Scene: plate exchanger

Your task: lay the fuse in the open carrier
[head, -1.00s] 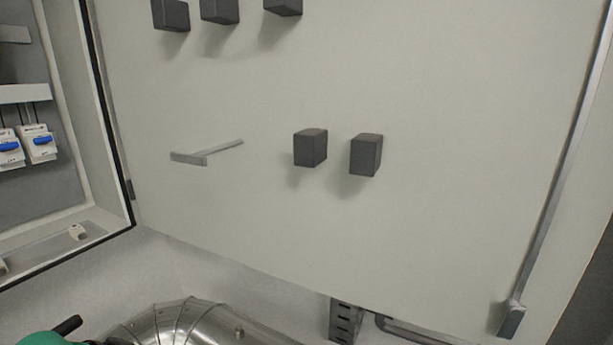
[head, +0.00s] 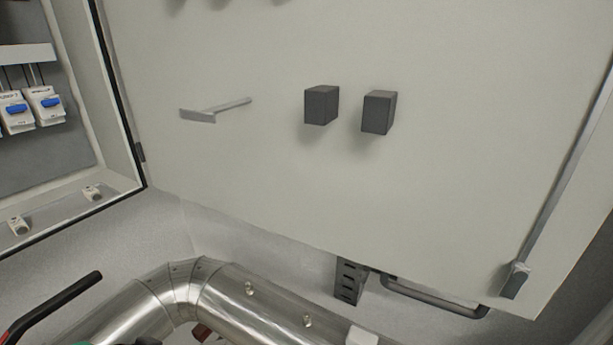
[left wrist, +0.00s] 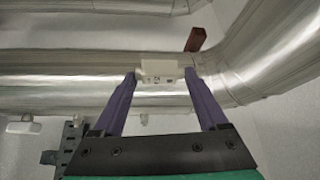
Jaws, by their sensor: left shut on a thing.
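The fuse appears to be the small pale block (left wrist: 160,70) between the fingertips of my left gripper (left wrist: 161,76) in the left wrist view. The two purple fingers are shut on it, one at each end. A shiny pipe lies behind it in the picture. The open carrier is not recognisable in either view. My left gripper's fingers and the fuse do not show in the head view. My right gripper is in neither view.
Blue-switched breakers (head: 45,104) sit inside the cabinet at left. A shiny pipe (head: 250,290) and a slotted bracket (head: 350,281) are below.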

